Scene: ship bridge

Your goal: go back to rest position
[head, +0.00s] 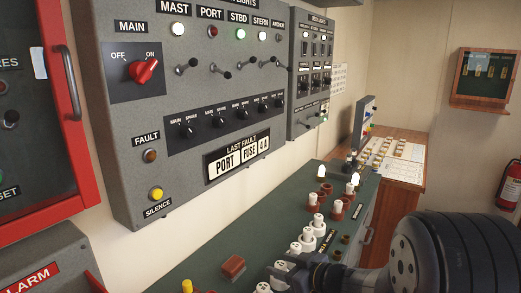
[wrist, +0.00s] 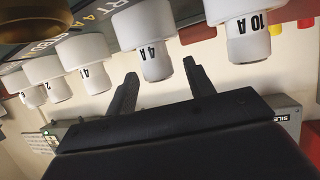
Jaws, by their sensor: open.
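My gripper (head: 284,273) is at the near end of the dark green bench top, low in the head view, beside a row of white fuses (head: 308,237). In the wrist view my gripper (wrist: 160,72) has its two dark fingers apart, with nothing clasped. A white fuse marked 4 A (wrist: 153,38) shows between and just beyond the fingertips. I cannot tell whether it touches them. A larger fuse marked 10 A (wrist: 242,35) is to its right, and several smaller ones are to its left. My arm comes in from the right in the head view.
The grey light panel (head: 190,80) is on the wall behind the bench. Its fault plate (head: 237,157) reads PORT FUSE 4 A. Two lit bulbs (head: 321,171) and red-brown sockets stand on the bench. A brown-red block (head: 233,267) lies left of my gripper. A fire extinguisher (head: 509,184) hangs far right.

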